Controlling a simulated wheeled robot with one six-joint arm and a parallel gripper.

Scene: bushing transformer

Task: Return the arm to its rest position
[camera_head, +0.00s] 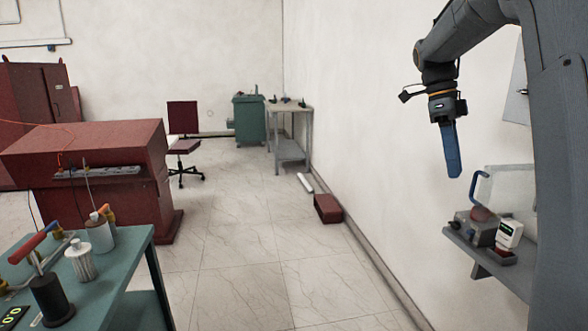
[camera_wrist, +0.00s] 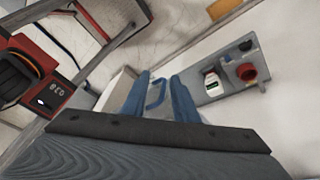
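My arm comes in from the upper right of the head view and is raised in front of the wall. My gripper (camera_head: 454,172) hangs from it with the blue fingers pointing down. In the wrist view the two blue fingers of my gripper (camera_wrist: 160,82) stand apart, with nothing held between them. A blue handle (camera_wrist: 155,94) shows beyond the gap. In the head view the blue handle (camera_head: 481,187) is on a pale case at the wall shelf, below and right of the fingertips and apart from them.
The wall shelf (camera_head: 487,267) holds a small white meter (camera_head: 509,234) and a grey box with a red top (camera_head: 478,226). A teal table (camera_head: 120,262) with tools stands at lower left. A red cabinet (camera_head: 95,150) stands behind it. The tiled floor between is largely clear.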

